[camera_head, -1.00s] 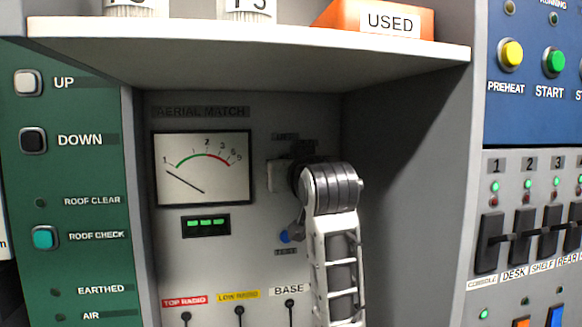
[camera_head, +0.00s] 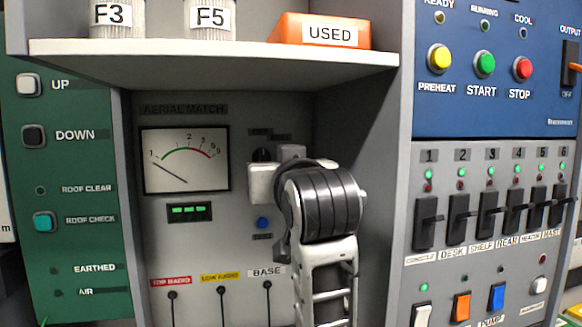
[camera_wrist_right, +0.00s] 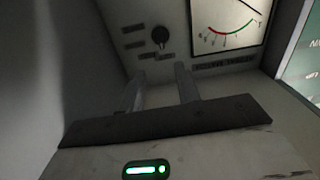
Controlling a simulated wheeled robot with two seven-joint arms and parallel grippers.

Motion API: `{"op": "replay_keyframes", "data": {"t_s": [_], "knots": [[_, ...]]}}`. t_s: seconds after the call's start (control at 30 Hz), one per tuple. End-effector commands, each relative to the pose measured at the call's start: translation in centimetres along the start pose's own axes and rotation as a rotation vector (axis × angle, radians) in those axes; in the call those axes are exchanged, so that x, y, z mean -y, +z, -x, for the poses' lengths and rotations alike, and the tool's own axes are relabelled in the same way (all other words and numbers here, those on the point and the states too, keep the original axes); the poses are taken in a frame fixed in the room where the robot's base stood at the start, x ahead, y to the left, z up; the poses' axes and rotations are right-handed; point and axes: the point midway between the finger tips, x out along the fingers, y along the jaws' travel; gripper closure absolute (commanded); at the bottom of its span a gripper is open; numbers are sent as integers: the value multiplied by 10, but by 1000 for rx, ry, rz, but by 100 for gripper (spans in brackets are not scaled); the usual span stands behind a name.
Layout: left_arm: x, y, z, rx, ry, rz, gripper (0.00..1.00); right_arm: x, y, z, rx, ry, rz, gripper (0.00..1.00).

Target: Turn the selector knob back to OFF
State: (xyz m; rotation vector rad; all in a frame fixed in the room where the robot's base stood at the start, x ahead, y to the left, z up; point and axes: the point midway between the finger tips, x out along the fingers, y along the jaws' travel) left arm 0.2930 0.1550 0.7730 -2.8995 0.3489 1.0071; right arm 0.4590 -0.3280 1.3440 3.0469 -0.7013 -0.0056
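The selector knob (camera_head: 262,154) is a small dark knob at the upper right of the AERIAL MATCH panel, partly behind my right gripper (camera_head: 276,168). In the right wrist view the picture is upside down, and the round dark knob (camera_wrist_right: 160,37) shows just beyond the gap between my right gripper's fingertips (camera_wrist_right: 160,70). The two fingers are apart with nothing between them, and the knob appears clear of them. The labels around the knob are too small and dark to read, so its setting cannot be told. My left gripper is not in view.
The meter (camera_head: 186,160) is left of the knob, and a blue button (camera_head: 262,223) sits below it. A shelf (camera_head: 215,62) with an orange USED box (camera_head: 320,31) overhangs the recess. A grey side wall (camera_head: 365,170) closes it on the right.

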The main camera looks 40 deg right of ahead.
Motion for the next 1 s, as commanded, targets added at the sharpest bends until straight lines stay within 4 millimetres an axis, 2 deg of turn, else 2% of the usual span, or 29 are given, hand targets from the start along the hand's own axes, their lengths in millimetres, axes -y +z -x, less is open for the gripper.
{"op": "replay_keyframes", "data": {"t_s": [0.2,0.77,0.87,0.97,1.0], "knots": [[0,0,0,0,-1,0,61,6,0,7,0,-5,1,67],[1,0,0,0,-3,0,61,7,2,7,4,-7,3,67],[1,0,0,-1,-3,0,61,13,21,4,43,-23,29,67],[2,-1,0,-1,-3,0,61,25,69,2,137,-62,87,67],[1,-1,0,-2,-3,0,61,31,95,2,190,-85,117,67]]}}
